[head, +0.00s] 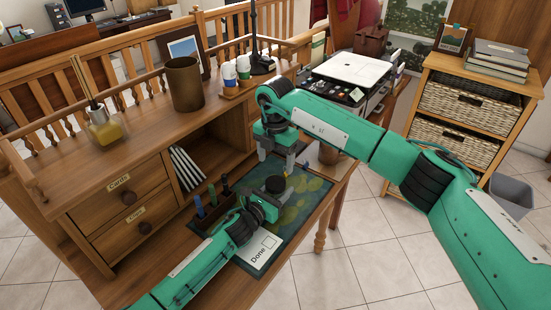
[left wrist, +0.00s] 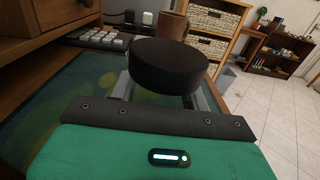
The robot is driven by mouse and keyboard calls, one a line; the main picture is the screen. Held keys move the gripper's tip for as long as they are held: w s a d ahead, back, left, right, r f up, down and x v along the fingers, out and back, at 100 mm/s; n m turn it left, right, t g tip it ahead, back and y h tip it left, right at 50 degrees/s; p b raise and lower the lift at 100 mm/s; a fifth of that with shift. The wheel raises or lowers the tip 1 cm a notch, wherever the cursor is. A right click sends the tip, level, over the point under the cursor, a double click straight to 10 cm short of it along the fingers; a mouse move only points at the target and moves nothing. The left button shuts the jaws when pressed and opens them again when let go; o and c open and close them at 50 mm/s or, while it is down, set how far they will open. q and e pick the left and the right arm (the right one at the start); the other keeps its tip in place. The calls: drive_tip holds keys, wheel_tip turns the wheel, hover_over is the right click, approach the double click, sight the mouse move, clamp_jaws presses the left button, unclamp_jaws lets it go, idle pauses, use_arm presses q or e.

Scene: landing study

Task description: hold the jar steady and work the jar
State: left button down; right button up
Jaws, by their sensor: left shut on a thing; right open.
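The jar (head: 275,184) shows mostly as a round black lid above the green desk mat (head: 310,200). In the left wrist view the black lid (left wrist: 168,66) fills the space just beyond my left gripper, and the jar's body is hidden below it. My left gripper (head: 268,199) is shut on the jar, low over the mat. My right gripper (head: 277,159) is open and empty, pointing down above and just behind the jar, apart from it.
A pen holder (head: 214,206) stands left of my left gripper. A card marked Done (head: 262,248) lies at the mat's front. A brown cup (head: 328,153) stands right of my right gripper, near the printer (head: 350,76). The desk's raised shelf (head: 150,137) borders the left side.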

sight(275, 182)
drive_tip(key=m, duration=0.4)
drive_tip(key=shift+m, duration=0.4)
drive_tip(key=shift+f, duration=4)
drive_tip(key=shift+c, duration=0.4)
